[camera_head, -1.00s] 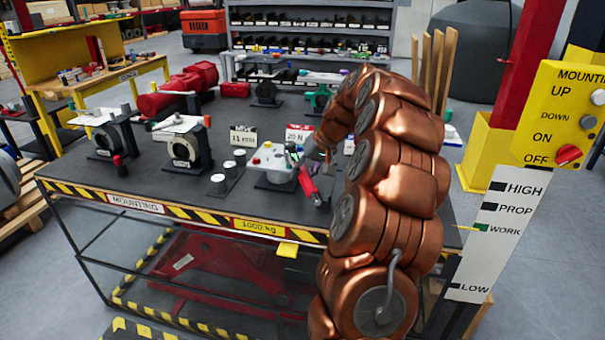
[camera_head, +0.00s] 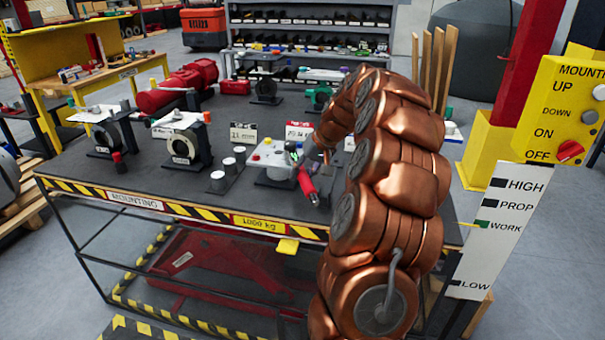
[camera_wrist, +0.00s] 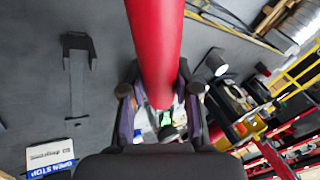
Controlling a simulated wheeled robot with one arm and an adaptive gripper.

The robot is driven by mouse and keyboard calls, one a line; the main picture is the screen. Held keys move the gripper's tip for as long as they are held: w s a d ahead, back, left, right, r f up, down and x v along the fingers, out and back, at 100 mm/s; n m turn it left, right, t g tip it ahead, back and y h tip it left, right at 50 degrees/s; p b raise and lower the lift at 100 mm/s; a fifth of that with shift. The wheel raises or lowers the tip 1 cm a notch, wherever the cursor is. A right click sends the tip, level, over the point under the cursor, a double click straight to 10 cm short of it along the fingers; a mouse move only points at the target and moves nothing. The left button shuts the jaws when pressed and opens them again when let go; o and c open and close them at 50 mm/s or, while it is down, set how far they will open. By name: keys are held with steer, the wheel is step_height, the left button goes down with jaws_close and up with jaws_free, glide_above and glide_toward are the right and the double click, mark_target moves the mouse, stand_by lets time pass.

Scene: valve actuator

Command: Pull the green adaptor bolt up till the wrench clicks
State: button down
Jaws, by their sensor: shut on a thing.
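The wrench's red handle (camera_wrist: 155,40) fills the upper middle of the wrist view, between the two fingers of my gripper (camera_wrist: 158,95), which is shut on it. In the head view the red handle (camera_head: 307,184) slants down toward the front of the mounting table. A small green part (camera_wrist: 166,118), which looks like the green adaptor bolt, shows just beyond the fingers in the wrist view. The valve unit (camera_head: 268,158) with its light top stands left of the handle. My arm hides most of the gripper in the head view, and the wrench's head is not clear.
Two sign cards (camera_head: 243,132) stand behind. A yellow control panel (camera_head: 565,110) is at the right. A dark forked tool (camera_wrist: 77,75) lies left in the wrist view.

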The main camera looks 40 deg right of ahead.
steer(key=shift+w+a+m+t+h, duration=0.35)
steer(key=shift+w+a+m, duration=0.25)
steer(key=shift+a+m, duration=0.35)
steer(key=shift+a+r+p, duration=0.1)
steer(key=shift+a+p, duration=0.05)
steer(key=shift+p, duration=0.2)
steer(key=shift+w+a+m+h+p, duration=0.5)
steer(key=shift+w+a+m, duration=0.25)
steer(key=shift+m, duration=0.2)
steer(key=shift+w+a, duration=0.15)
steer(key=shift+a, duration=0.05)
stand_by(0.4)
steer(key=shift+w+a+m+h+p, duration=0.6)
steer(key=shift+w+m+p, duration=0.25)
steer(key=shift+m+p, duration=0.3)
steer(key=shift+b, duration=0.4)
steer(key=shift+a+r, duration=0.1)
steer(key=shift+r, duration=0.05)
